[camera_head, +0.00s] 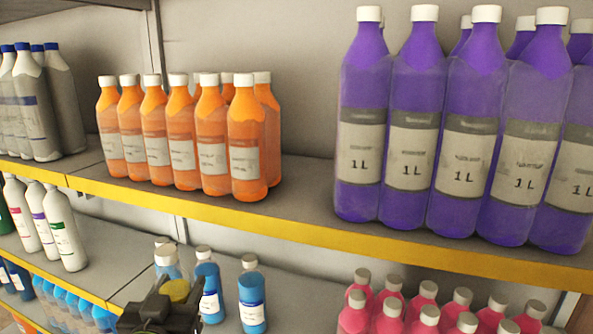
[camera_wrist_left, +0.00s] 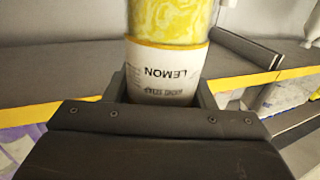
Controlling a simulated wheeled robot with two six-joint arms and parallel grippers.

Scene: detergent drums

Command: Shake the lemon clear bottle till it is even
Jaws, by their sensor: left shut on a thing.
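My left gripper (camera_head: 165,305) is at the bottom edge of the head view, in front of the lower shelf, and is shut on the lemon bottle. In the head view only a small round yellow part of the bottle (camera_head: 177,291) shows between the dark jaws. In the left wrist view the clear lemon bottle (camera_wrist_left: 172,22) stands between the fingers (camera_wrist_left: 160,88). Its contents are streaked yellow and pale, not uniform. Its white label reads LEMON upside down in that view. The rest of the bottle is hidden or out of frame. My right gripper is not in view.
Orange bottles (camera_head: 247,140) and large purple 1 L bottles (camera_head: 414,120) stand on the upper shelf (camera_head: 300,215). Blue bottles (camera_head: 252,298) stand just right of my left gripper on the lower shelf, with pink bottles (camera_head: 385,315) further right. White bottles (camera_head: 65,230) stand at left.

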